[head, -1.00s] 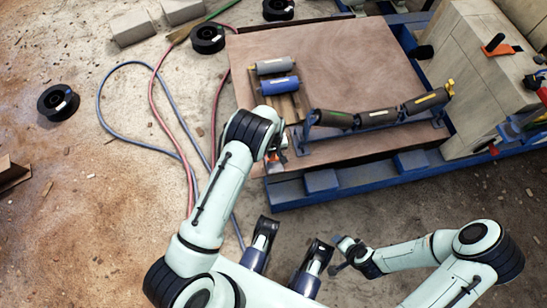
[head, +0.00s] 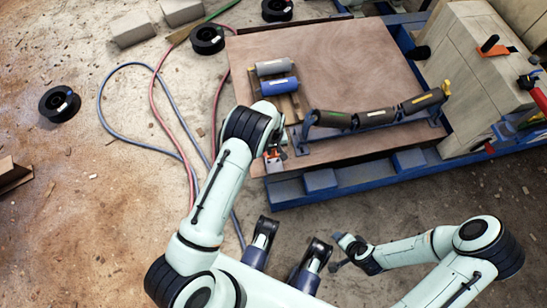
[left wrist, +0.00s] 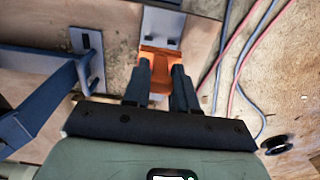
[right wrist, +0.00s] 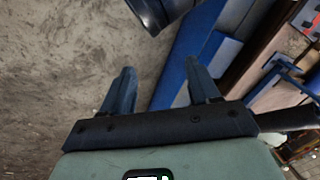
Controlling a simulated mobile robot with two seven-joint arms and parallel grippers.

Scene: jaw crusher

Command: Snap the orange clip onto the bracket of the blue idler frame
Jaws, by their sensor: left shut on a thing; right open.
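The blue idler frame (head: 309,131) stands on the brown board and carries three dark rollers. In the left wrist view, the frame (left wrist: 30,118) and a slotted grey foot plate (left wrist: 88,52) lie left of my fingers. My left gripper (head: 273,157) is beside the frame's left end, at the board's near left. It is shut on the orange clip (left wrist: 159,60), which sits between its fingertips (left wrist: 160,72). A pale plate with dark slots (left wrist: 162,24) lies just beyond the clip; I cannot tell whether they touch. My right gripper (head: 344,248) is open and empty, off the board.
A grey roller (head: 273,67) and a blue roller (head: 279,86) lie on the board (head: 340,60) behind my left gripper. A blue beam (head: 345,178) runs along its near side. Hoses (head: 150,90) and black spools (head: 207,39) are on the floor at left.

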